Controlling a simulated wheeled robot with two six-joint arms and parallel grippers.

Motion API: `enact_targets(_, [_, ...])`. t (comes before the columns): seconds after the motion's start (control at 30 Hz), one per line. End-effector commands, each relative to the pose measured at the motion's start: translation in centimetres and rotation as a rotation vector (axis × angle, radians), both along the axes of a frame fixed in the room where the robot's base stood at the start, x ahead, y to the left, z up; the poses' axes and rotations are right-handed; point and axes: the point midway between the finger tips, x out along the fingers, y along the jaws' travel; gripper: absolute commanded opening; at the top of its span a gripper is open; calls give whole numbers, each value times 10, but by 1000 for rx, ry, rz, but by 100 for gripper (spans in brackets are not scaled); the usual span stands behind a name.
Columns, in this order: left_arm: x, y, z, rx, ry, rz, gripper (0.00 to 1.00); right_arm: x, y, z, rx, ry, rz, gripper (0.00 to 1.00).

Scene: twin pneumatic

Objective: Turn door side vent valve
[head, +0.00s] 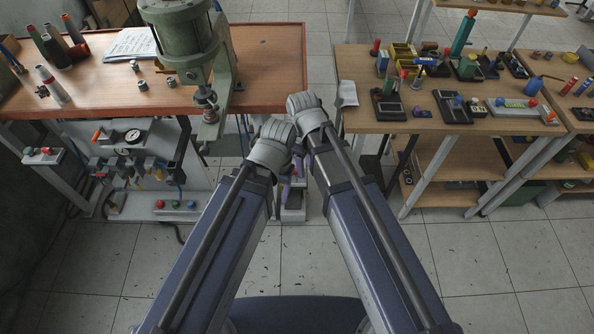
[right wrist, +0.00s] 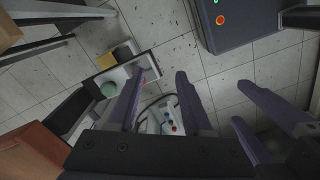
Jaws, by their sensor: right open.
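I cannot tell which fitting is the door side vent valve. In the head view, a pneumatic panel with a gauge (head: 134,137) and coloured knobs hangs under the left bench. A low strip with red, green and blue knobs (head: 160,204) sits below it. In the right wrist view, a pale box with blue and red knobs (right wrist: 165,118) lies below my right gripper (right wrist: 161,74), which is open and empty. Beside it are a green knob (right wrist: 108,89) and a yellow block (right wrist: 122,53). My left gripper (right wrist: 238,103) shows at the right, its fingers apart and empty.
The left bench (head: 262,60) carries a green press (head: 190,35) and several cylinders. The right bench (head: 360,118) holds many small fittings, with shelves (head: 462,158) below. Tiled floor (head: 470,262) is clear in front. My two arms hide much of the gap between the benches.

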Motion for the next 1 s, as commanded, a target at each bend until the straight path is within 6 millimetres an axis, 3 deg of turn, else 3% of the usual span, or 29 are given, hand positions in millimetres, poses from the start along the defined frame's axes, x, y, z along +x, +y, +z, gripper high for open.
enact_targets(0.03, [0,0,-9,0,0,0,63,20,7,-9,10,2,97,50])
enact_targets(0.1, [0,0,-13,0,0,0,63,34,13,-13,22,4,227,50])
enact_targets(0.3, [0,0,-19,0,0,0,63,58,22,-19,42,2,461,50])
enact_targets(0.67, [0,0,-22,0,0,0,63,60,23,-23,45,1,511,50])
enact_targets(1.0, [0,0,-53,0,0,0,63,60,23,-54,45,1,509,50])
